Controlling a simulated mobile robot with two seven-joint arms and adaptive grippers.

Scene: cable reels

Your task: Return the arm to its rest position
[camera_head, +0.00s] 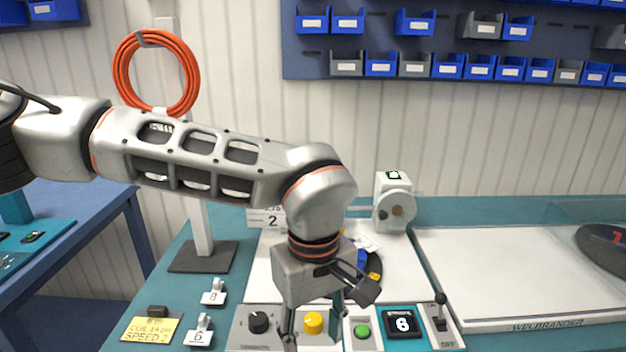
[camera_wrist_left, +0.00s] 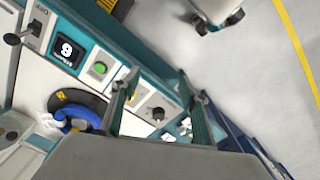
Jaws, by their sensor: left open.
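My left arm comes in from the left in the head view, with its wrist bent down. My left gripper (camera_head: 315,312) is open and empty, pointing down over the front control panel (camera_head: 275,342), close to the yellow knob (camera_head: 313,322). In the left wrist view the gripper (camera_wrist_left: 158,102) has its fingers apart, with the black knob (camera_wrist_left: 157,113) showing between them. I cannot tell how high the fingertips are above the panel. My right gripper is in neither view.
The panel also has a green button (camera_head: 362,331), a display (camera_head: 403,324) and a lever switch (camera_head: 440,318). A blue reel (camera_head: 363,260) is partly hidden behind my gripper. A white machine (camera_head: 393,188) stands behind. An orange coil (camera_head: 121,72) hangs on a stand (camera_head: 200,256) near my arm.

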